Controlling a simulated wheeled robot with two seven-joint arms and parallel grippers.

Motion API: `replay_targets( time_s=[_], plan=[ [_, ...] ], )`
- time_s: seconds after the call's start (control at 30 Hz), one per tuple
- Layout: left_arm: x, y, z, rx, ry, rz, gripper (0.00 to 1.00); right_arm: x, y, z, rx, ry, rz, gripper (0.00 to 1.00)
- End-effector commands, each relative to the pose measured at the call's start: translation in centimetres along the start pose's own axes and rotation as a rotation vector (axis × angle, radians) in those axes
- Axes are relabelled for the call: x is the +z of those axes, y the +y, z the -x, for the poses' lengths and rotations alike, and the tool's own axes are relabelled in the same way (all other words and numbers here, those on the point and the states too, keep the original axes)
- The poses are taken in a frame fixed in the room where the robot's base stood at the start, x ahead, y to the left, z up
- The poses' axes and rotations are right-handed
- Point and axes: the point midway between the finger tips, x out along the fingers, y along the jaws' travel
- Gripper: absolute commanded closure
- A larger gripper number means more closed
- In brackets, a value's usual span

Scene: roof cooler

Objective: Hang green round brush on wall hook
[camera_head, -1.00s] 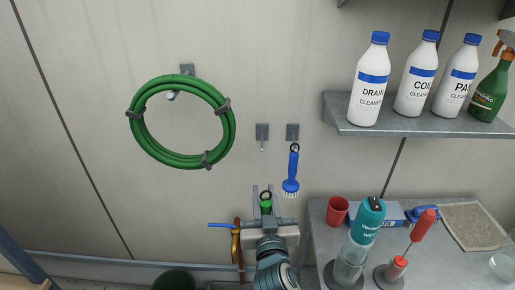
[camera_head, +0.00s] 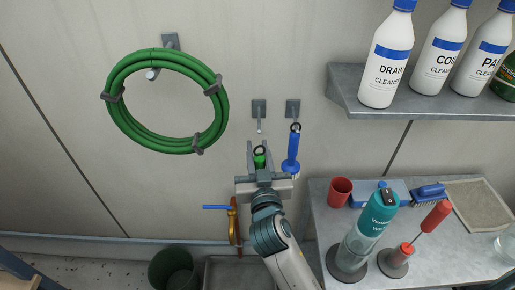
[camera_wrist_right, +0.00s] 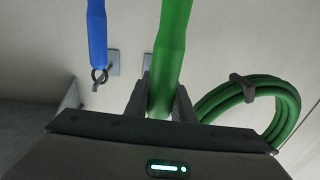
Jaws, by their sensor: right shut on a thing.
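The green round brush (camera_head: 260,157) is in my right gripper (camera_head: 259,163), which is shut on its green handle; a dark ring shows at its top. The wrist view shows the handle (camera_wrist_right: 172,45) between the fingers (camera_wrist_right: 160,102). The brush's head is hidden in the head view. An empty wall hook (camera_head: 259,110) is just above the ring, with a visible gap in the picture. The depth between ring and hook is unclear. My left gripper is not in view.
A blue brush (camera_head: 291,152) hangs on the hook (camera_head: 292,109) to the right, close to my right gripper. A green hose (camera_head: 117,112) hangs at left. A shelf (camera_head: 430,106) with bottles is at right, above a table (camera_head: 318,215) with a teal bottle (camera_head: 377,215).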

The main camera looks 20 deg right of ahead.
Motion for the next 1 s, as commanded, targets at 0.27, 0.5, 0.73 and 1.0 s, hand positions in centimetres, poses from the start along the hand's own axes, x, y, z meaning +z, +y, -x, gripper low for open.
replay_targets(
  time_s=[0.27,0.5,0.73,1.0],
  plan=[
    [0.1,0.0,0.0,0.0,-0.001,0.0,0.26,0.0,0.0,-0.1,0.0,0.001,0.0,1.0],
    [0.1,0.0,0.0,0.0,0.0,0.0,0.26,0.1,0.1,-0.8,0.0,0.0,0.001,1.0],
    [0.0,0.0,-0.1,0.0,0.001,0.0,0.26,0.1,0.2,-1.8,0.0,0.001,0.0,1.0],
    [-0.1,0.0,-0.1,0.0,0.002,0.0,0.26,0.2,0.3,-3.1,0.0,0.001,0.001,1.0]
  ],
)
